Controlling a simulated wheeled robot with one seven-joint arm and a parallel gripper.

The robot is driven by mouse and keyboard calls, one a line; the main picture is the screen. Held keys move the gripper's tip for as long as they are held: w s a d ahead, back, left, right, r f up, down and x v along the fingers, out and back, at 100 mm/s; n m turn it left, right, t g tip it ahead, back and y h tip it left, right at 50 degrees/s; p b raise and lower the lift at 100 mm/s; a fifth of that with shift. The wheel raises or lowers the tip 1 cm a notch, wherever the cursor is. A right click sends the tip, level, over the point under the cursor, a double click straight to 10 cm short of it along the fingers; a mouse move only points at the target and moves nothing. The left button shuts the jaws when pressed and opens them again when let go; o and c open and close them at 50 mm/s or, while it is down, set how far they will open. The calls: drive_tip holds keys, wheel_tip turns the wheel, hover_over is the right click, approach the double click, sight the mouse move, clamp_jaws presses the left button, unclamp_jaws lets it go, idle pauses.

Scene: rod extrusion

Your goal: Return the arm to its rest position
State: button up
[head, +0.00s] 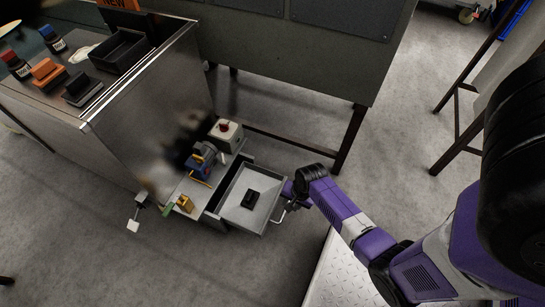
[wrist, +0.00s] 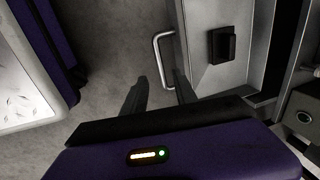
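My arm is purple and black and reaches in from the right in the head view. My gripper (head: 291,196) is beside the front of an open grey drawer (head: 229,209). In the wrist view my gripper (wrist: 161,80) has its two dark fingers apart with nothing held between them. The drawer's metal bar handle (wrist: 157,52) lies just beyond the fingertips. I cannot tell whether a finger touches it. The handle also shows in the head view (head: 284,213). A small black block (head: 250,199) lies in the drawer; it also shows in the wrist view (wrist: 222,45).
A metal cabinet (head: 140,110) carries a black tray (head: 118,50) and several small blocks and jars. A blue-yellow device (head: 202,160) and a white box with a red button (head: 226,134) stand behind the drawer. A table leg (head: 349,140) is near my arm. Open floor (head: 270,275) lies in front.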

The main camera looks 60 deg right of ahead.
drive_tip(key=w+d+r+n+t+h, duration=0.3)
drive_tip(key=w+d+r+n+t, duration=0.1)
drive_tip(key=w+d+r, duration=0.25)
drive_tip(key=w+a+r+n+t+h, duration=0.1)
drive_tip(key=a+r+n+t+h, duration=0.3)
drive_tip(key=r, duration=0.6)
drive_tip(key=s+a+r+n+t+y, duration=0.3)
drive_tip(key=s+a+r+n, duration=0.3)
drive_tip(key=a+r, duration=0.65)
drive_tip(key=s+a+r+n+t+y, duration=0.2)
drive_tip(key=s+a+r+n+y, duration=0.15)
drive_tip(key=s+a+r, duration=0.7)
wheel_tip(320, 180, up, 26)
drive_tip(key=w+p, duration=0.1)
drive_tip(key=p, duration=2.3)
drive_tip(key=shift+a+r, duration=0.2)
drive_tip(key=shift+a, duration=0.1)
